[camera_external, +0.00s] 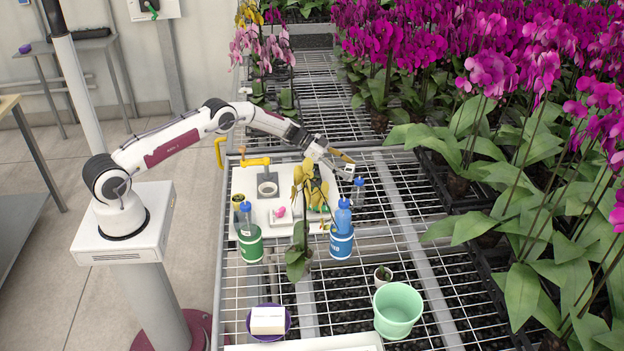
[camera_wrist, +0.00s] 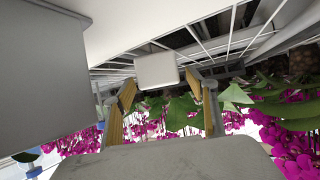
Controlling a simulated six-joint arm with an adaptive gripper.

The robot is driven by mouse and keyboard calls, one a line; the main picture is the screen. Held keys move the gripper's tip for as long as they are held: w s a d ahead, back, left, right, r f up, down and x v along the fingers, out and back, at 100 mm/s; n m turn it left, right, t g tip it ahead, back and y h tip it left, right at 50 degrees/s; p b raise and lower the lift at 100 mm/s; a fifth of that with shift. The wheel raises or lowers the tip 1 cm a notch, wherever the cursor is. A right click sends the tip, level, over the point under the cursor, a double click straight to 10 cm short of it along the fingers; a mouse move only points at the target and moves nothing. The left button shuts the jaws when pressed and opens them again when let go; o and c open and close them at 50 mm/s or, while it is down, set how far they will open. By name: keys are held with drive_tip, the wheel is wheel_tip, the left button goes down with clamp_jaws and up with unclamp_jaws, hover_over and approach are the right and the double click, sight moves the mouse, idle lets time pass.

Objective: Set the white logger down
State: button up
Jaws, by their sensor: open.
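The white logger (camera_wrist: 157,70) shows in the wrist view as a pale, rounded box between the far ends of my open fingers. My gripper (camera_wrist: 163,98) has tan-padded fingers, spread to either side of the box. I cannot tell whether a finger touches it. In the external view my gripper (camera_external: 343,163) is over the far right part of the white board (camera_external: 241,188). A small whitish shape there, probably the logger, sits at the fingertips. What bears it is hard to make out.
A blue bottle stands in a blue pot (camera_external: 341,243), another in a green pot (camera_external: 250,244). A yellow-leaved plant (camera_external: 312,190) is close to my gripper. A mint pot (camera_external: 397,309) and a white block (camera_external: 268,319) on a purple saucer (camera_external: 249,325) are nearer. Orchids crowd the right.

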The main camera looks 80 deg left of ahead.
drive_tip(key=shift+v, duration=5.2)
